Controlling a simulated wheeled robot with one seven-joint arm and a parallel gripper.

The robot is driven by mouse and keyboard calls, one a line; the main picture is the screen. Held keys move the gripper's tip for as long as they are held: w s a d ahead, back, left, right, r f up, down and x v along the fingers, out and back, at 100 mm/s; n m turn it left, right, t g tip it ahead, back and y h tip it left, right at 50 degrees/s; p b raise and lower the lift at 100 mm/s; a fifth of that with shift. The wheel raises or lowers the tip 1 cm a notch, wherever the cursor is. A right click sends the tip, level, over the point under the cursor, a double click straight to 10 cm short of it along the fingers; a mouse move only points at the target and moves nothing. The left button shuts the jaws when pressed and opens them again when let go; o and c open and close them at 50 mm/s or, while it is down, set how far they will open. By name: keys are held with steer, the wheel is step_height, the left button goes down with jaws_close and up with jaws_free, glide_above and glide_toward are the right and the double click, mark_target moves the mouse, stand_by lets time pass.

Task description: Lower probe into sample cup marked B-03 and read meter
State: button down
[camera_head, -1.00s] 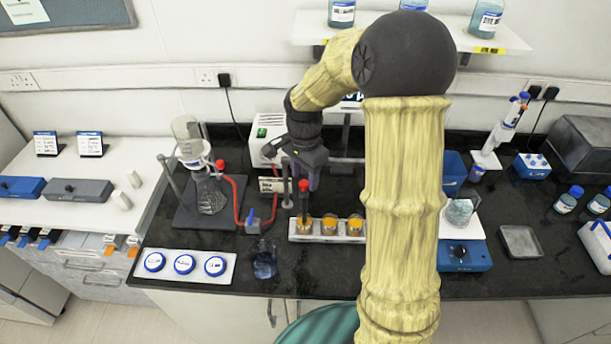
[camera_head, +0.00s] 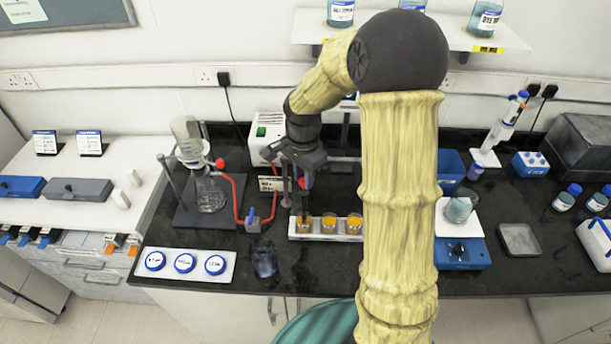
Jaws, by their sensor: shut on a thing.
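My gripper (camera_head: 302,183) is shut on the upper part of a dark upright probe (camera_head: 304,206) with a red top. The fingers partly cover the red top. The probe's lower end reaches the leftmost of three cups of orange liquid; I cannot tell how deep it sits. This left cup (camera_head: 304,226), the middle cup (camera_head: 329,224) and the right cup (camera_head: 354,223) stand in a white rack (camera_head: 322,238). The cup markings are too small to read, so I cannot tell which is B-03. No meter reading can be made out; a white box with a green patch (camera_head: 266,130) stands behind.
A flask on a stand (camera_head: 211,192) with red tubing is left of the rack. A dark glass beaker (camera_head: 265,262) and a tray of blue-rimmed dishes (camera_head: 185,266) are in front. My arm hides the bench right of the rack.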

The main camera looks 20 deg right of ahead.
step_height(320, 180, up, 6)
steer(key=shift+f+p, duration=0.25)
steer(key=shift+p, duration=1)
steer(key=shift+w, duration=0.15)
steer(key=shift+r, duration=0.1)
steer(key=c, duration=1.3)
jaws_free()
steer(key=shift+o, duration=0.7)
step_height(320, 180, up, 17)
steer(key=b, duration=0.3)
steer(key=shift+r, duration=0.2)
